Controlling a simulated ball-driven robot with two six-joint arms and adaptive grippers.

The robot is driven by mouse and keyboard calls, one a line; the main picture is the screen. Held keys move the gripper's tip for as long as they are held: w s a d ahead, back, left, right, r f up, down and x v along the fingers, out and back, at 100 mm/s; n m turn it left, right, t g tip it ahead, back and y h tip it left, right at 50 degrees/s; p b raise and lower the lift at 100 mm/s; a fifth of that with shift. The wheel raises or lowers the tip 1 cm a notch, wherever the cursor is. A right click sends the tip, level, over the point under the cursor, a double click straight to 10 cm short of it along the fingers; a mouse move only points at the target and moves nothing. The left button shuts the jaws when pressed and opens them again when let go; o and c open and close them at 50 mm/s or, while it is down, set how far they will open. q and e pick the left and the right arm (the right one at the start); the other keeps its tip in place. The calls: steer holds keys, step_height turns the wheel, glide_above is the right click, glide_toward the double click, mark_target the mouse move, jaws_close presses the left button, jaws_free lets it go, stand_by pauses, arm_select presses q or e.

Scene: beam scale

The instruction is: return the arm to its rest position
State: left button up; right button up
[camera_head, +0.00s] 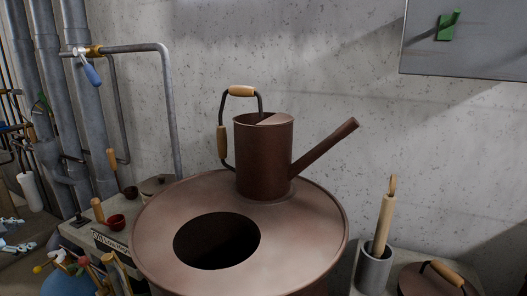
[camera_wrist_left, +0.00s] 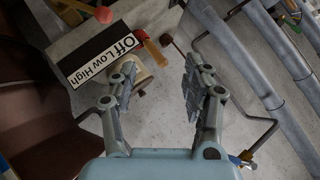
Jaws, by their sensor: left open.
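My left gripper (camera_head: 24,234) shows only in small part at the left edge of the head view, low down, with grey fingers. In the left wrist view my left gripper (camera_wrist_left: 158,75) is open, its two grey fingers apart and no object held between them. Most of my left arm is outside the head view. My right arm and gripper are not in view.
A brown drum (camera_head: 290,235) with a round opening bears a watering can (camera_head: 262,160). Left of it stands a unit with an Off Low High label (camera_wrist_left: 102,60). Pipes (camera_head: 85,110) with a blue-handled valve (camera_head: 92,75) run along the wall. A cylinder (camera_head: 374,272) stands right.

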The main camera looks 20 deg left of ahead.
arm_select(q)
steer(key=s+a+f+g+y, duration=0.2)
steer(key=s+a+f+g, duration=0.15)
steer(key=s+a, duration=0.8)
steer(key=s+a+f+g+y, duration=0.3)
steer(key=s+a, duration=0.4)
steer(key=s, duration=0.9)
steer(key=s+d+f+n+g+h, duration=0.1)
steer(key=s+d+f+h, duration=0.15)
steer(key=d+f, duration=1)
steer(key=s+d+f+n+g+h, duration=0.15)
steer(key=s+d+f, duration=0.25)
steer(key=d+f, duration=0.85)
steer(key=s+d+f+n+h, duration=0.1)
steer(key=d+f+h, duration=0.25)
steer(key=d, duration=1.45)
steer(key=s+d+f+n+h, duration=0.15)
steer(key=d+f, duration=0.25)
steer(key=d, duration=1.4)
step_height(320, 180, down, 16)
steer(key=s+m+b, duration=0.1)
steer(key=b, duration=1.6)
steer(key=shift+a+f, duration=0.25)
steer(key=shift+a, duration=0.05)
